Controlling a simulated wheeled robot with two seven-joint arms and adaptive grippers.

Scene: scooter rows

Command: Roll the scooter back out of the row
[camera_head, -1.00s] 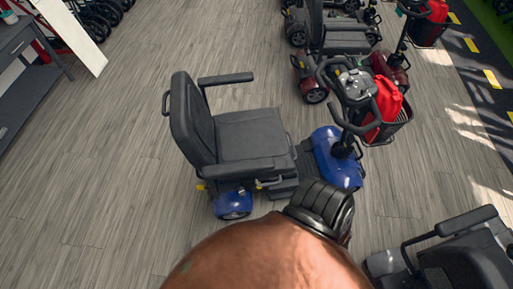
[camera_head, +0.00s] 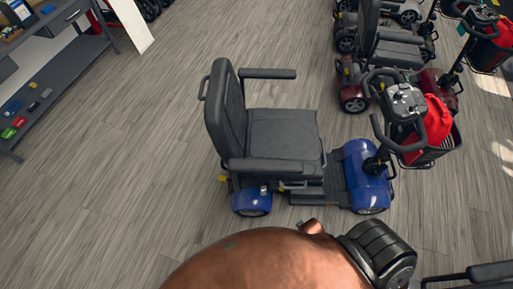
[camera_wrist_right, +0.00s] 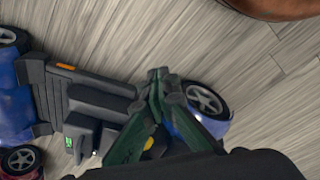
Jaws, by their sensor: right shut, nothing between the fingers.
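The blue scooter (camera_head: 365,180) stands upright on the floor in the head view, with a black seat (camera_head: 285,135), blue wheel covers and handlebars (camera_head: 405,100) at its right end. A red bag (camera_head: 430,125) sits in its basket. In the right wrist view the same scooter (camera_wrist_right: 85,95) shows its dark deck, and a spoked wheel (camera_wrist_right: 205,100) beside my fingers. My right gripper (camera_wrist_right: 158,78) is shut and empty, over the scooter's side; whether it touches it I cannot tell. My left gripper is not visible.
Red and black scooters (camera_head: 355,98) stand in a row at the top right. Part of another dark seat (camera_head: 490,272) shows at the lower right. A grey shelf unit (camera_head: 65,65) stands at the left. The wooden floor (camera_head: 110,190) left of the blue scooter is clear.

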